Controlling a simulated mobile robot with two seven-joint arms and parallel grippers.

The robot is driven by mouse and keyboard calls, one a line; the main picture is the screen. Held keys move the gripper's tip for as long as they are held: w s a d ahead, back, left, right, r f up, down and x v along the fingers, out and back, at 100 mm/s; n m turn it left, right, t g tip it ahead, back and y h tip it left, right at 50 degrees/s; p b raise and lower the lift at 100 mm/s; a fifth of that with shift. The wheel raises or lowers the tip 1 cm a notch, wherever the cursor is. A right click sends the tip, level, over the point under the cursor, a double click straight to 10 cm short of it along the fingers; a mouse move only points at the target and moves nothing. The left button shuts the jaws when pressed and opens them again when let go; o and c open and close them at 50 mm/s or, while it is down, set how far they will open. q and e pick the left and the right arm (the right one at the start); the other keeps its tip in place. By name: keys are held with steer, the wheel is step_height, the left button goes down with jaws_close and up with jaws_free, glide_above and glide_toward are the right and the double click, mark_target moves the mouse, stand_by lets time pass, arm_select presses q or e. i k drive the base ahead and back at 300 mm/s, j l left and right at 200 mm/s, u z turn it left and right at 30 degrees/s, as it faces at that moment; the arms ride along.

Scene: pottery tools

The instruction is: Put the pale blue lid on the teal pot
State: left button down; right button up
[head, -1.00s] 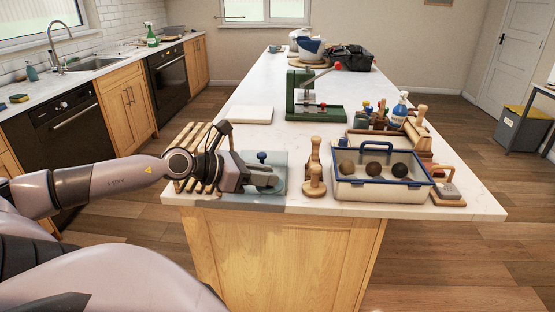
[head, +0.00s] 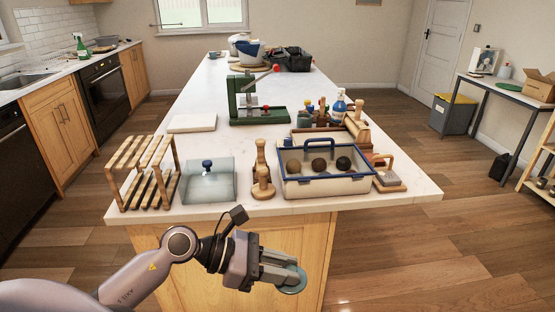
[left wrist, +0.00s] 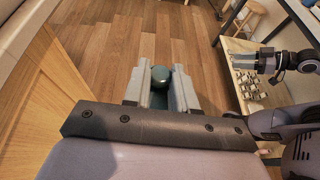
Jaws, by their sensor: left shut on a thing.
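My left gripper (head: 283,270) is shut on a round teal-blue piece (head: 293,281), which looks like the lid, in front of the island's near edge. In the left wrist view its dark teal knob (left wrist: 160,75) sits between the fingers of my left gripper (left wrist: 160,88); the fingers hide much of the rest. My right gripper (left wrist: 249,61) shows at the right of the left wrist view, its fingers apart and seemingly empty. I cannot make out a teal pot in any view.
A pale blue see-through square piece with a blue knob (head: 208,182) stands on the island beside a wooden rack (head: 143,185). A cream tray with blue rim (head: 325,186) holds dark balls. A side table (head: 510,88) stands right, across open floor.

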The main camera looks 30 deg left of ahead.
mark_target(304, 117)
steer(key=u, duration=1)
steer(key=i+l+u, duration=0.1)
steer(key=u, duration=0.95)
steer(key=l+u, duration=0.1)
steer(key=u, duration=0.4)
steer(key=l+u, duration=0.1)
steer(key=u, duration=0.9)
steer(key=l+u, duration=0.1)
steer(key=u, duration=0.4)
steer(key=k+l+u, duration=0.1)
steer(key=u, duration=0.3)
steer(key=k+u, duration=0.25)
steer(key=u, duration=0.15)
steer(key=k+j, duration=0.1)
steer(key=k, duration=0.5)
steer(key=k+j+u, duration=0.15)
steer(key=k, duration=0.5)
steer(key=k+u, duration=0.35)
steer(key=k, duration=0.25)
